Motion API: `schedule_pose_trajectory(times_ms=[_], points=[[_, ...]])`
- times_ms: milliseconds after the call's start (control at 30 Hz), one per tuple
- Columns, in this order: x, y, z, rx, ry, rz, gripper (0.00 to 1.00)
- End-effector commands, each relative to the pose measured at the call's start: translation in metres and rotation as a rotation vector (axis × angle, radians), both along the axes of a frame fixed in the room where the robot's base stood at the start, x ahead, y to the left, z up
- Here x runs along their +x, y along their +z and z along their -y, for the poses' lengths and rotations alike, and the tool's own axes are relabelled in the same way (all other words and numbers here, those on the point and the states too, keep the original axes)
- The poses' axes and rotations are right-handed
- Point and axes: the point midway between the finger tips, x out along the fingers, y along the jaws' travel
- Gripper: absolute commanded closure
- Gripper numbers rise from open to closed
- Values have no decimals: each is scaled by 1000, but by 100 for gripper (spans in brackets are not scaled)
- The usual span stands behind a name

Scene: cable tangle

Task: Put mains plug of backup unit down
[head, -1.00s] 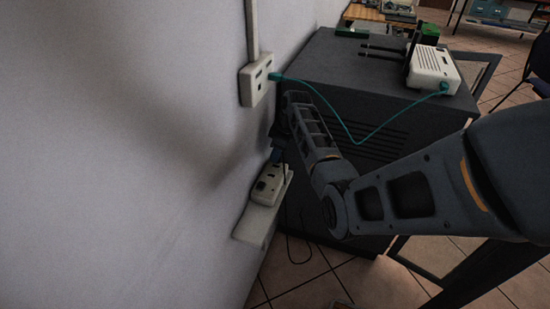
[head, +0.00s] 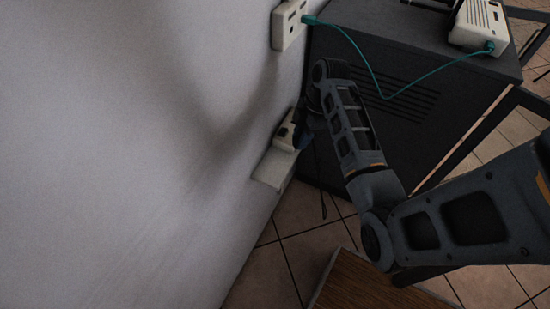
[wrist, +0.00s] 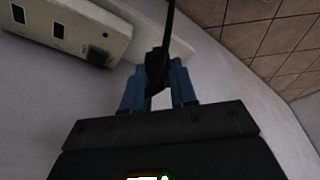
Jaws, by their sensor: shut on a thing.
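In the wrist view my gripper (wrist: 158,88) has its two blue fingers shut on a black mains plug (wrist: 156,68). Its black cable (wrist: 170,20) runs up out of the picture. A white socket strip (wrist: 75,28) with dark sockets is beside the plug at upper left, with a gap visible between them. In the head view the socket strip (head: 284,132) is by the wall, partly covered by my arm. My gripper (head: 302,130) is small and dark beside it. The plug cannot be made out there; a thin dark cable (head: 320,185) hangs below the wrist.
A pale ledge (head: 272,168) juts from the wall under the strip. A teal cable (head: 370,70) loops from a wall box (head: 289,25) to a white device (head: 480,25). A wooden surface (head: 370,285) shows below.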

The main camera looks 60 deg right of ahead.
Motion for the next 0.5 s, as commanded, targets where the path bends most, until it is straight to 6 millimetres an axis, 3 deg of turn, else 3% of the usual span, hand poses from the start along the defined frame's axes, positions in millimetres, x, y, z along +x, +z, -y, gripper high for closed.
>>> schedule_pose_trajectory(times_ms=[300, 500], points=[[47, -36, -40, 1, 0, -1, 100], [57, -46, -48, 0, -4, 0, 100]])
